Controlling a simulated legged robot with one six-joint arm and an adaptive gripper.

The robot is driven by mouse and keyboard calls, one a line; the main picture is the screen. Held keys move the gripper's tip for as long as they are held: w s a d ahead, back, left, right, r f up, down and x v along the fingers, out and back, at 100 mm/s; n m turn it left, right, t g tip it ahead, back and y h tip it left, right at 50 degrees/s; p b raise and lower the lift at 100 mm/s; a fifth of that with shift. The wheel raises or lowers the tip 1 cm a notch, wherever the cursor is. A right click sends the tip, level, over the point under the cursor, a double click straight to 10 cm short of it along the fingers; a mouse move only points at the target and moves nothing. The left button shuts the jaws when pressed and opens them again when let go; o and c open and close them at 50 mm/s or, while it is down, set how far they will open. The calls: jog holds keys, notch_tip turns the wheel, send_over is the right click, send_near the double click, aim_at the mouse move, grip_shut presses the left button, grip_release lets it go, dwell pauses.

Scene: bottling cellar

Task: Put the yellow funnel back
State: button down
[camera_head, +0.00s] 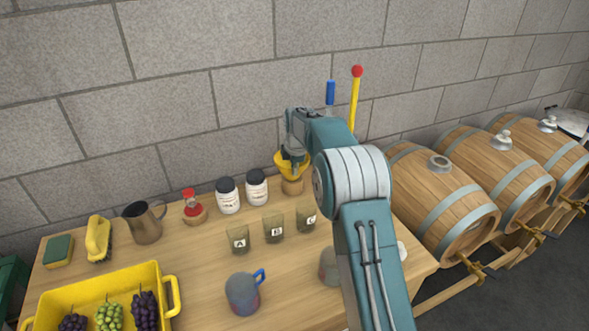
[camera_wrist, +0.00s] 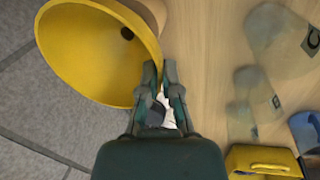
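The yellow funnel (camera_head: 290,165) is at the back of the table, at or just above a round wooden stand (camera_head: 292,187). My gripper (camera_head: 293,150) reaches down over it and hides part of it. In the wrist view the funnel (camera_wrist: 85,50) fills the upper left, with its wide mouth and dark hole showing. My gripper (camera_wrist: 160,68) is nearly closed, with the funnel's rim between its fingertips. Part of the wooden stand shows behind the funnel. I cannot tell whether the funnel rests fully in the stand.
Two white jars (camera_head: 257,187) with dark lids and a red-topped item (camera_head: 193,208) stand left of the funnel. Lettered cups (camera_head: 273,229) stand in front. A mug (camera_head: 243,293) and yellow crate (camera_head: 105,283) are nearer. Barrels (camera_head: 440,200) stand at right.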

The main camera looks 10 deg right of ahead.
jog(key=shift+f, duration=0.55)
jog(key=c, duration=0.8)
grip_release()
jog(key=v, duration=1.3)
jog(key=shift+w, duration=0.15)
jog(key=s+a+r+m+t, duration=0.1)
jog(key=s+r+m, duration=0.4)
jog(key=s, duration=0.5)
jog(key=s+r+m, duration=0.4)
jog(key=s+r, duration=0.2)
jog(key=s, duration=0.4)
jog(key=s+f+m+t, duration=0.1)
jog(key=s+f+m, duration=0.2)
jog(key=s, duration=0.8)
jog(key=s+f+m+t, duration=0.1)
jog(key=s+f+m, duration=0.3)
jog(key=s, duration=0.7)
jog(key=shift+s+a+f+m, duration=0.25)
jog(key=shift+s+m, duration=0.05)
jog(key=shift+m, duration=0.9)
